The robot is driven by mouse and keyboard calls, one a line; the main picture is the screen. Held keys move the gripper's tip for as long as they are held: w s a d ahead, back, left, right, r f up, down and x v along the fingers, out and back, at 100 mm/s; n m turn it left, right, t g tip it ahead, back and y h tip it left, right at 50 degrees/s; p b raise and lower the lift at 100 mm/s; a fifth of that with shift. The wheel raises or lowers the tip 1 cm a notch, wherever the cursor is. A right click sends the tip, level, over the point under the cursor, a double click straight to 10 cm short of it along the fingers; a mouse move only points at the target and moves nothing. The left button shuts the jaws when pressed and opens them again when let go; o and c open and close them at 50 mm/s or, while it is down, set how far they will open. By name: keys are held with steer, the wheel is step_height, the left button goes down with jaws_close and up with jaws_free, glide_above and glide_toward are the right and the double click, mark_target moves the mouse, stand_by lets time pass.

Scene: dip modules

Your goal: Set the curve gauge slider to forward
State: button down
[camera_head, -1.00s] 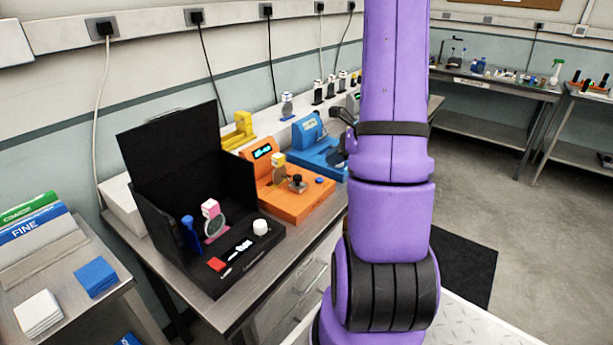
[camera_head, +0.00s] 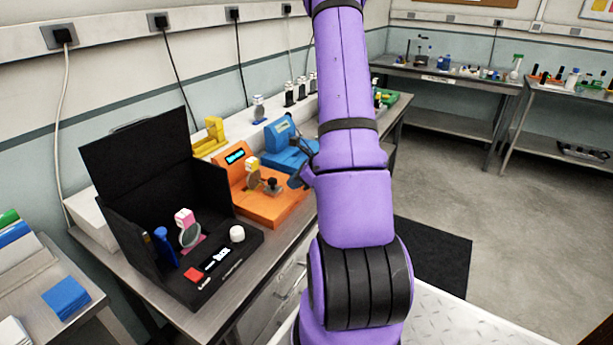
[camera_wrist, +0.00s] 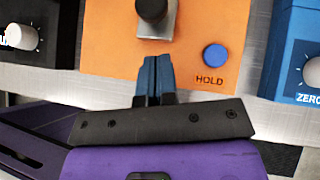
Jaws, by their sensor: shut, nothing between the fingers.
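An orange instrument (camera_head: 265,208) stands on the steel bench, with a lit display and a round disc under a yellow-topped part. A black knob on a grey metal block (camera_head: 272,186) sits on its top face; in the wrist view the knob (camera_wrist: 152,10) is cut by the top edge. I cannot read which instrument is the curve gauge. My gripper (camera_wrist: 155,62) has its blue fingers together, empty, just on the near side of the grey block, apart from the knob. In the head view my gripper (camera_head: 297,182) shows at the orange instrument's right end, partly behind my arm.
A blue button marked HOLD (camera_wrist: 215,55) lies right of my fingers. A black instrument (camera_head: 215,290) with a white knob stands left, inside a dark hood (camera_head: 140,165). A blue instrument (camera_head: 283,140) stands close on the other side. Narrow gaps separate the instruments.

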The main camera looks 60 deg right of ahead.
mark_target(285, 194)
steer(key=shift+w+a+r, duration=0.1)
steer(key=shift+w+a, duration=0.2)
steer(key=shift+w, duration=0.5)
steer(key=shift+w+a+r, duration=0.1)
steer(key=shift+w+a, duration=0.15)
steer(key=shift+w, duration=0.5)
